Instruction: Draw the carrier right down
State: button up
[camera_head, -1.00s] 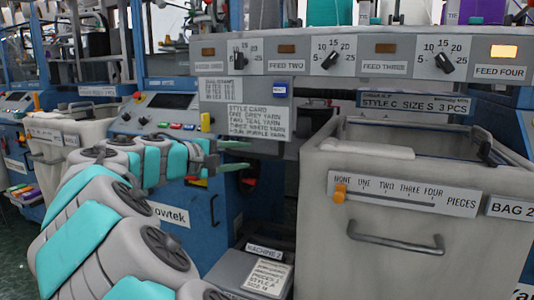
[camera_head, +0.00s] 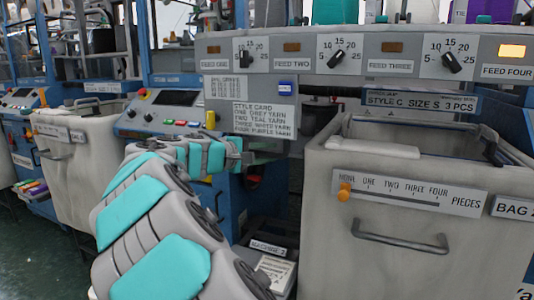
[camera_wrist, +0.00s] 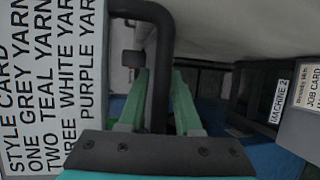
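My gripper (camera_head: 248,158) is beside the lower right corner of the style card panel (camera_head: 250,105) in the head view. In the wrist view its two green fingers (camera_wrist: 158,100) stand apart, so it is open. A black bent bar (camera_wrist: 156,70) comes down in the gap between the fingers in that view; whether it touches either finger I cannot tell. A small dark block (camera_wrist: 132,58) shows beyond the left fingertip. No part is labelled as the carrier, and I cannot tell whether the bar or block belongs to it.
A grey bin (camera_head: 400,240) with a handle and an orange piece slider (camera_head: 344,191) stands at the right. Feed dials (camera_head: 337,57) line the panel above. The machine 2 box (camera_head: 268,262) with a job card is below my gripper. Another bin (camera_head: 85,165) stands left.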

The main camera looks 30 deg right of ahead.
grip_shut()
jog(key=shift+f, duration=0.1)
dwell(1.0)
